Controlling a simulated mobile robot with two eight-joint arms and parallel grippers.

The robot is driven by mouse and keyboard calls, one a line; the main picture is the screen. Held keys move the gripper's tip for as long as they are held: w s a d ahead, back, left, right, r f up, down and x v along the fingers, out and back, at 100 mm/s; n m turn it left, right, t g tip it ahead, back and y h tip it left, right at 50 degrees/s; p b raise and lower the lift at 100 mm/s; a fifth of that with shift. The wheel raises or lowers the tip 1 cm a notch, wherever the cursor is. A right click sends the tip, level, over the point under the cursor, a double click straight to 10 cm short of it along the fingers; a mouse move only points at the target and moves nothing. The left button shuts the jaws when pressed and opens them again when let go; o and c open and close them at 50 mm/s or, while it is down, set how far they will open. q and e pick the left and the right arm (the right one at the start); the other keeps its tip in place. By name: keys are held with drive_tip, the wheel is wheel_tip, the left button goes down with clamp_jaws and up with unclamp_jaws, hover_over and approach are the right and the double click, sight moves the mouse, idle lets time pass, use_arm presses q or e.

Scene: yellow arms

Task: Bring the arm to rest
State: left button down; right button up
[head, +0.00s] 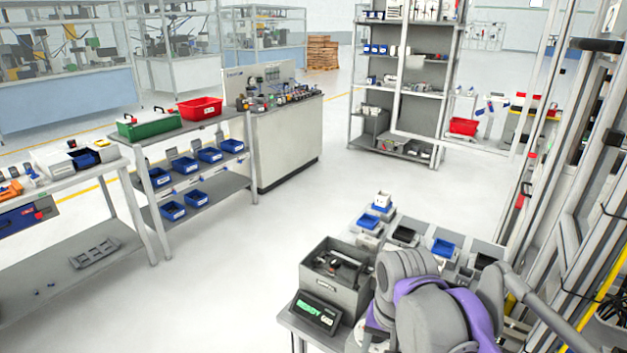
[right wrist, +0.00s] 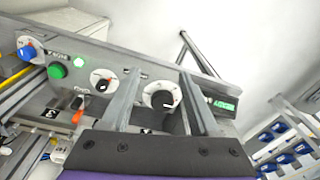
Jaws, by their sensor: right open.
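My right arm (head: 430,305), grey and purple, reaches over the table at the lower right of the head view. Its gripper cannot be made out there. The fingers stand in front of a grey control panel (right wrist: 150,73). A black knob (right wrist: 163,99) on a white dial shows between the fingers; I cannot tell whether they touch the panel. My left gripper is in neither view.
The panel also carries a blue knob (right wrist: 27,52), green button (right wrist: 57,71) and orange-tipped lever (right wrist: 78,116). In the head view, a grey bin (head: 335,295) and green-lit display (head: 317,312) sit beside my arm. Blue bins (head: 443,248) stand behind it. The middle floor is clear.

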drive_tip(key=s+d+f+n+t, duration=0.2)
drive_tip(key=s+d+f, duration=0.1)
drive_tip(key=s+f, duration=0.3)
drive_tip(key=s+d+f+n+t, duration=0.2)
drive_tip(key=s+d+f, duration=0.1)
drive_tip(key=s+f, duration=0.3)
drive_tip(key=shift+f, duration=0.2)
idle(0.4)
